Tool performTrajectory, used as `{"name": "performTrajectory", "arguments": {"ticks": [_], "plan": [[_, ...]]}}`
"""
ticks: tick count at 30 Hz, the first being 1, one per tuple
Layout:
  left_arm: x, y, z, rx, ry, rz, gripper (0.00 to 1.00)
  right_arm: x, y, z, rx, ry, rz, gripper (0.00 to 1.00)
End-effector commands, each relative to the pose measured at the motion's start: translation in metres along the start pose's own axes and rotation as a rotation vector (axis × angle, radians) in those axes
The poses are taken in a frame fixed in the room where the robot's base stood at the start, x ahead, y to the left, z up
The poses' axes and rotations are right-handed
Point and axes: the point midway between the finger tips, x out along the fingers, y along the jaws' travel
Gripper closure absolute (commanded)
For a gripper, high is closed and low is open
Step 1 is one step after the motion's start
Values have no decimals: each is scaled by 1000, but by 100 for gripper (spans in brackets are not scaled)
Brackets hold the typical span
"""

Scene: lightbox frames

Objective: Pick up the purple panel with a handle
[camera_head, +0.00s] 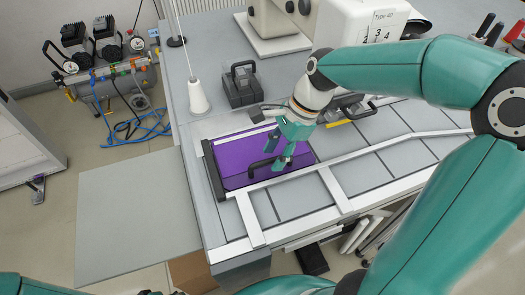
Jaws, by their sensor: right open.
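The purple panel (232,158) lies flat in a light frame on the grey workbench, at its left end. A black bar handle (257,168) stands on the panel, partly hidden by my right gripper. My right gripper (277,155) reaches down from the upper right over the right part of the panel, beside the handle. Its fingers are apart, and I see nothing held between them. I cannot tell whether a finger touches the handle. My left gripper does not show; only teal parts of my arms show along the bottom edge.
A dark block with a handle (240,88) and a white cone on a cord (198,98) stand behind the panel. White machines (360,25) stand at the back. Grey panels in light rails (300,195) continue to the right. A compressor (108,80) stands on the floor at left.

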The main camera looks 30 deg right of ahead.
Motion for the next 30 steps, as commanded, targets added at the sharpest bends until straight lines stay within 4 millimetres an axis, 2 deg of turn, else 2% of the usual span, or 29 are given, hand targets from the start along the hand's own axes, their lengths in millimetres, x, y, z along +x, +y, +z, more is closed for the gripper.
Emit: {"name": "performTrajectory", "arguments": {"ticks": [3, 6, 13, 14, 21, 30], "plan": [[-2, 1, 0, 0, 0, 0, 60, 17, 0, 1, 0, 0, 5, 57], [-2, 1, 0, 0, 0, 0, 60, 25, 0, 1, -1, 0, 3, 57], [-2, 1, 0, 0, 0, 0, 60, 27, 0, 1, -1, 0, 0, 57], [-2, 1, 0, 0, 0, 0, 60, 27, 0, 1, -1, 0, 0, 58], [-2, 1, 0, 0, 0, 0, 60, 27, 0, 1, -1, 0, 0, 98], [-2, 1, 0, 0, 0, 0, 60, 26, -1, 1, -1, 0, -2, 100]]}}
